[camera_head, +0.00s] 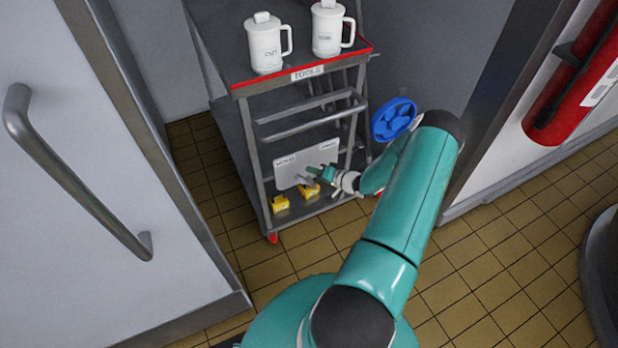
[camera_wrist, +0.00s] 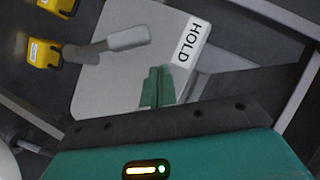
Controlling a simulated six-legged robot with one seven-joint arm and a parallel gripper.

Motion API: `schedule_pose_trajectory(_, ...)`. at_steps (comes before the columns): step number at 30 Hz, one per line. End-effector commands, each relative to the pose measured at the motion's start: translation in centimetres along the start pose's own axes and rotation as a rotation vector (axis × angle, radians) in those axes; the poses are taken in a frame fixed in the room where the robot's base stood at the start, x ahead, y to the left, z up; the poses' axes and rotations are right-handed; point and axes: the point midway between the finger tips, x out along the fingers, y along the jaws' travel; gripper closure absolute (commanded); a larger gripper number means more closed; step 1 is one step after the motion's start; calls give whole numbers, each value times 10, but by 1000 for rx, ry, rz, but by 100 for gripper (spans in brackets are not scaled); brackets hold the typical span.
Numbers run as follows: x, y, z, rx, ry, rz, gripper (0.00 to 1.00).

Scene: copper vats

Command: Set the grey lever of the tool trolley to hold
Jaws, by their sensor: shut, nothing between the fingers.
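The tool trolley (camera_head: 304,79) stands ahead, with a light grey plate (camera_head: 307,163) low on its front. The grey lever (camera_wrist: 112,43) lies across this plate in the wrist view, its thick end pointing right, toward the HOLD label (camera_wrist: 186,42) but short of it. In the head view the lever is small and partly hidden by my gripper (camera_head: 314,174). In the wrist view my gripper (camera_wrist: 158,75) is shut and empty. Its fingertips are over the plate, just below and right of the lever's end, with a small gap showing.
Two yellow items (camera_head: 280,203) sit by the plate on the lower shelf. Two white mugs (camera_head: 265,44) stand on top. A blue valve wheel (camera_head: 393,118) is right of the trolley. A white door (camera_head: 70,190) with a bar handle is at left; tiled floor lies in front.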

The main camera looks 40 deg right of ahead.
Motion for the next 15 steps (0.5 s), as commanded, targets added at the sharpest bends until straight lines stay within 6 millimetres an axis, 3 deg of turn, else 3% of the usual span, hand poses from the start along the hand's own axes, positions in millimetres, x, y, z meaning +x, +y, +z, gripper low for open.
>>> schedule_pose_trajectory(15,-88,-9,-6,0,1,1,100)
